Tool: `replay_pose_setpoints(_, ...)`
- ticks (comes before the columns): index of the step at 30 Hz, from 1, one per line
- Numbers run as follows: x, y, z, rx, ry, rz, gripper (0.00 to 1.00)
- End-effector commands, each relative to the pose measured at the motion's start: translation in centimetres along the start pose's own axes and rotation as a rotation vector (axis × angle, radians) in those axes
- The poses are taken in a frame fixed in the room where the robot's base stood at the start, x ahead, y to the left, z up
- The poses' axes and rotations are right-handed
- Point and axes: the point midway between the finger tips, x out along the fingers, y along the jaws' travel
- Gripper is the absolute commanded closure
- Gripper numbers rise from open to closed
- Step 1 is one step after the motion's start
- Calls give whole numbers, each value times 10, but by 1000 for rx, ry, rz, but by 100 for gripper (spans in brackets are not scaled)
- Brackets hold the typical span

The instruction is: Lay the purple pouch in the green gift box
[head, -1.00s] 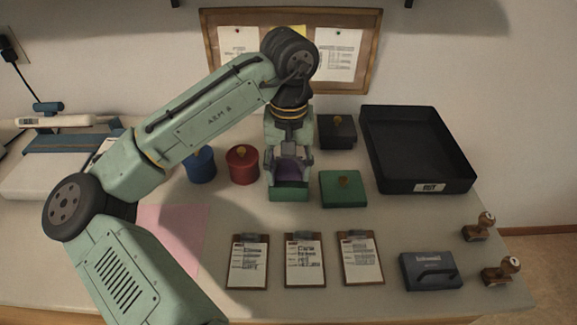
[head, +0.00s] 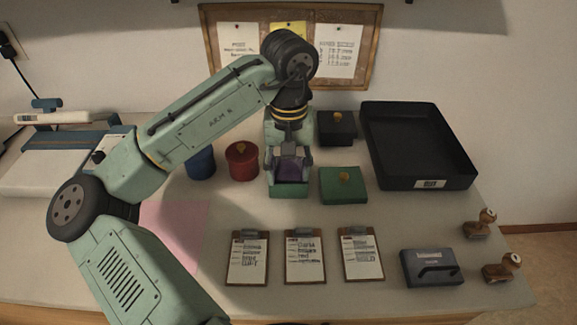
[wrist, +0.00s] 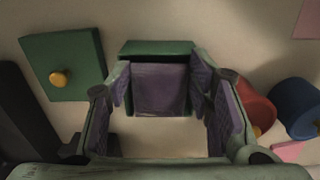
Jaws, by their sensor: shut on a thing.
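The green gift box (head: 289,191) stands open near the middle of the table, below my gripper (head: 290,158). The purple pouch (head: 290,172) shows between the fingers, at the box's opening. In the wrist view the pouch (wrist: 160,88) is between the two fingertips (wrist: 160,92), with the green box (wrist: 158,48) right behind it. My gripper is shut on the pouch. The fingers hide part of the pouch and box, so I cannot tell whether the pouch touches the box floor. The green lid (head: 343,184) with a yellow knob lies to the right of the box.
A red round box (head: 242,162) and a blue one (head: 201,165) stand left. A black box (head: 337,128) stands behind the lid, and a large black tray (head: 420,145) is at right.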

Motion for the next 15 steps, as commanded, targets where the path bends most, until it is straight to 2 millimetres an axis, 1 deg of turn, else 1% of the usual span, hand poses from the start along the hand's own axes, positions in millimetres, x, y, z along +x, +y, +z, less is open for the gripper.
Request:
replay_pose_setpoints(5, 4, 0, 0, 0, -1, 0, 72)
replay_pose_setpoints(12, 4, 0, 0, 0, 0, 0, 72)
replay_pose_setpoints(13, 4, 0, 0, 0, 0, 0, 52)
replay_pose_setpoints(15, 4, 0, 0, 0, 0, 0, 47)
